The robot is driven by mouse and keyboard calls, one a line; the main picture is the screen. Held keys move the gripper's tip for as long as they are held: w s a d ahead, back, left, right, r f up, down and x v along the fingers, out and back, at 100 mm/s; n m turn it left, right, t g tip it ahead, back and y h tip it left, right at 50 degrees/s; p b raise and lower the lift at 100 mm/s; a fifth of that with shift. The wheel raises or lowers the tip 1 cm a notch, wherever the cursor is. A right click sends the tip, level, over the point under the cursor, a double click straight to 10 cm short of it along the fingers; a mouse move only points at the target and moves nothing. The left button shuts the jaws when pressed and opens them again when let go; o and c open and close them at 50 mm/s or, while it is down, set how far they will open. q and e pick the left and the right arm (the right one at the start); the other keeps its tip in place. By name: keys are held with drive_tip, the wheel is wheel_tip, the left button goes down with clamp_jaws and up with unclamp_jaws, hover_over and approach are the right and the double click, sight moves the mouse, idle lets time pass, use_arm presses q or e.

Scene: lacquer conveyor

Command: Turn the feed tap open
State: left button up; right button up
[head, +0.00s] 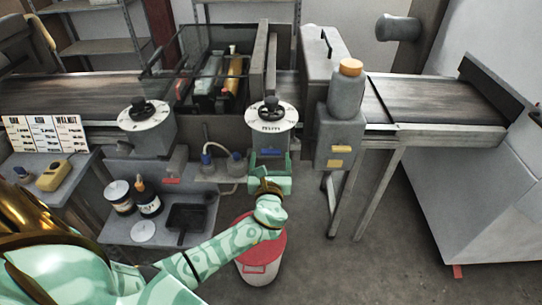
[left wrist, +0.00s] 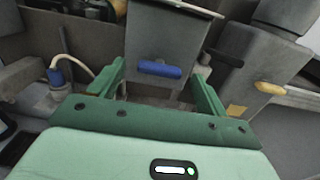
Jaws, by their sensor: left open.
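A blue bar-shaped handle (head: 271,152) sits on the front of a grey box below a dial marked mm. In the left wrist view the blue handle (left wrist: 160,69) lies roughly level, between and beyond my fingers. Nothing visible labels it as the feed tap. My left gripper (head: 270,167) is open just below and in front of it, with nothing between its fingers. The left wrist view shows the two green fingers of the left gripper (left wrist: 159,72) spread wider than the handle; I see no contact. My right gripper is not in view.
A yellow handle (head: 340,150) is on the grey unit to the right, and a red one (head: 172,181) is to the left. A blue-capped hose fitting (head: 207,159) is close on the left.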

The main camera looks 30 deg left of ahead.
sight(271, 152)
use_arm(q)
drive_tip(key=shift+x, duration=1.25)
drive_tip(key=c, duration=1)
